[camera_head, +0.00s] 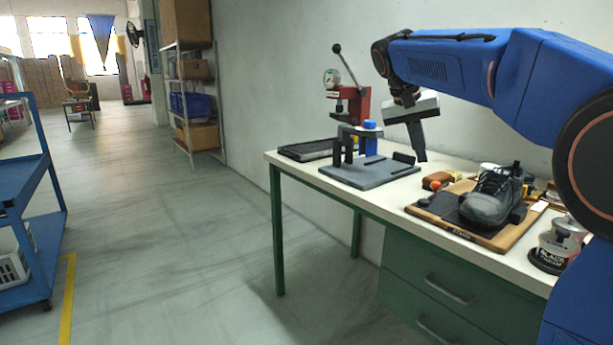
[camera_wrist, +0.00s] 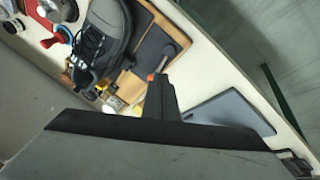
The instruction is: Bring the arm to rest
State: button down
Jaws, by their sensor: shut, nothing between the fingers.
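My blue arm reaches in from the right of the head view, over the workbench (camera_head: 330,196). My gripper (camera_head: 420,157) hangs below the wrist, with its dark fingers together and pointing down, above the bench top and left of the shoe. Nothing shows between the fingers. In the wrist view the closed fingers (camera_wrist: 160,82) stick up past the grey gripper body, clear of the shoe. The dark grey shoe (camera_head: 493,195) sits on a wooden board (camera_head: 457,228); it also shows in the wrist view (camera_wrist: 107,35).
A grey fixture plate (camera_head: 370,174), a red press (camera_head: 350,105) and a black tray (camera_head: 308,150) stand on the bench's left part. A black-labelled jar (camera_head: 557,247) is at the front right. A blue cart (camera_head: 25,215) is far left; the floor between is clear.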

jog(key=s+f+n+t+y, duration=0.1)
jog(key=s+f, duration=0.8)
jog(key=s, duration=0.3)
jog(key=s+f+n+t+y, duration=0.1)
jog(key=s+f+n+y, duration=0.1)
jog(key=s+f, duration=0.7)
jog(key=s+a+f+n+t+y, duration=0.1)
jog(key=s+f+n, duration=0.1)
jog(key=s+f, duration=0.7)
jog(key=s, duration=0.6)
jog(key=shift+s+f+y, duration=0.15)
jog(key=shift+f+y, duration=0.1)
jog(key=shift+y, duration=0.05)
